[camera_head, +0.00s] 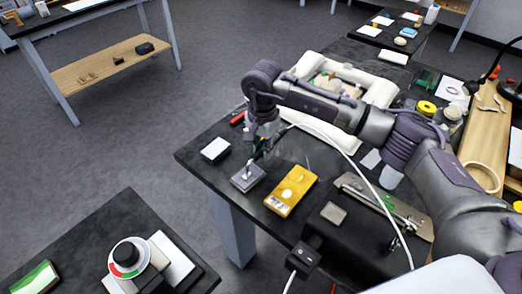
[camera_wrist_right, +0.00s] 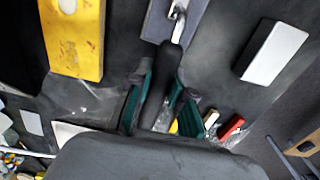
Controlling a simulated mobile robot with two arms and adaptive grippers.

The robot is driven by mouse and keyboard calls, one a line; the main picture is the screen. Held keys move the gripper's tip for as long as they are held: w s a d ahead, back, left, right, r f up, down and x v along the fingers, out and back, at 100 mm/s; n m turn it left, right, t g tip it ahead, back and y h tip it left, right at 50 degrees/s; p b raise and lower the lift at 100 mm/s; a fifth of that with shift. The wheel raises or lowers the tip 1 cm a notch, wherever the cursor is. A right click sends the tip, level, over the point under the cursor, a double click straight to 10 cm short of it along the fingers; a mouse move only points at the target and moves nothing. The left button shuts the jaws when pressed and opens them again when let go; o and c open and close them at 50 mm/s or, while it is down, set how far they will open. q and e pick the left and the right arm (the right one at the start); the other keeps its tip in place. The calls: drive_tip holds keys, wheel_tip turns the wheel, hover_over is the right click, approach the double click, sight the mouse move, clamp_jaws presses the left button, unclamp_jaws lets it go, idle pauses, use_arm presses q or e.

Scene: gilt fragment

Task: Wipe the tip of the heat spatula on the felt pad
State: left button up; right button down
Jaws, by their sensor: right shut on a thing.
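The heat spatula has a dark handle (camera_wrist_right: 158,98) and a bright metal tip (camera_wrist_right: 179,25). My right gripper (camera_wrist_right: 160,108) is shut on the handle; in the head view the gripper (camera_head: 263,147) is above the near left corner of the dark table. The felt pad (camera_head: 244,183) is a small grey block under the spatula; it also shows at the top of the wrist view (camera_wrist_right: 155,27). The tip is over the pad and appears to be at its surface; I cannot tell contact for sure. My left gripper is not in view.
A yellow block (camera_head: 281,207) stands just right of the pad, and a white-topped dark block (camera_head: 215,149) behind it to the left. A white cable (camera_head: 352,160) arcs across the table. A black switch box (camera_head: 304,256) is near the front edge. A white padded tray (camera_head: 378,92) lies behind.

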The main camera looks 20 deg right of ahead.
drive_tip(key=shift+w+d, duration=0.35)
drive_tip(key=shift+d, duration=0.25)
drive_tip(key=shift+d+b, duration=0.15)
drive_tip(key=shift+b, duration=0.2)
drive_tip(key=shift+w+d+b, duration=0.35)
drive_tip(key=shift+w+d, duration=0.15)
drive_tip(key=shift+d, duration=0.25)
drive_tip(key=shift+s+a, duration=0.1)
drive_tip(key=shift+a, duration=0.1)
drive_tip(key=shift+s+a, duration=0.45)
drive_tip(key=shift+a, duration=0.3)
drive_tip(key=shift+a, duration=0.1)
drive_tip(key=shift+s+a, duration=0.5)
drive_tip(key=shift+a, duration=0.25)
